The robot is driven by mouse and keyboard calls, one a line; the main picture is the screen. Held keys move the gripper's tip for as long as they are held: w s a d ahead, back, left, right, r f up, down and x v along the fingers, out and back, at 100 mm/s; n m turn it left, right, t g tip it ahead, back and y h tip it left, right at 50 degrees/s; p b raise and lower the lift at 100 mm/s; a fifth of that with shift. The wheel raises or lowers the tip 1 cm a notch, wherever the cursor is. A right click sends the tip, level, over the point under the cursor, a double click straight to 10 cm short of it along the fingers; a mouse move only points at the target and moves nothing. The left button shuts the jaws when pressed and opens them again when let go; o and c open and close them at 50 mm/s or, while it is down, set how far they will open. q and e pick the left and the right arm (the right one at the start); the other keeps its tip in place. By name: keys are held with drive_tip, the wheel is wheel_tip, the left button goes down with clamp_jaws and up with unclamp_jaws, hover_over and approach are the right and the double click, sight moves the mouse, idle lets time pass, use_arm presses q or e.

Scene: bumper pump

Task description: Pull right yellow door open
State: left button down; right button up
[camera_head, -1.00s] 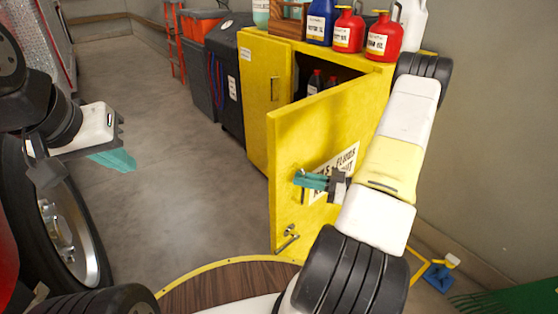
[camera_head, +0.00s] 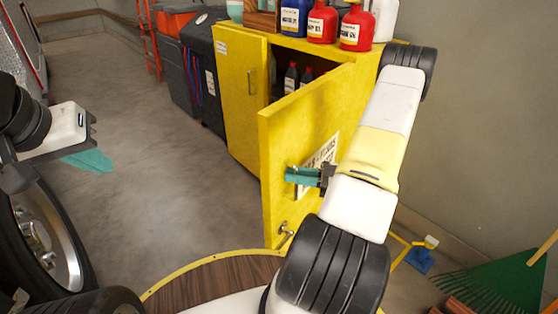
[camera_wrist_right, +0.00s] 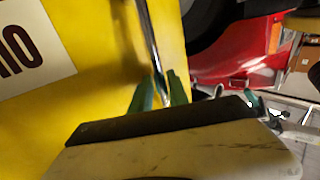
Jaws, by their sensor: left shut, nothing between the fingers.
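The right yellow door (camera_head: 290,125) of the cabinet stands swung out, its outer face with a white sign (camera_head: 315,165) turned toward my right arm. My right gripper (camera_head: 302,176) is at this face, near the free edge. In the right wrist view, its teal fingers (camera_wrist_right: 160,92) lie on either side of a metal handle bar (camera_wrist_right: 148,35) and appear shut on it; their contact is partly hidden. My left gripper (camera_head: 90,160) is shut and empty, in the air at the left, well away from the door.
The left yellow door (camera_head: 240,95) is closed. Bottles (camera_head: 292,77) show inside the cabinet, and red jugs (camera_head: 322,22) stand on top. A large wheel (camera_head: 45,235) is at the left. The grey floor (camera_head: 150,150) in the middle is clear. A green rake (camera_head: 500,275) lies at right.

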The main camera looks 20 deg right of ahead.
drive_tip(key=v, duration=0.7)
drive_tip(key=shift+d, duration=0.4)
drive_tip(key=shift+s, duration=0.15)
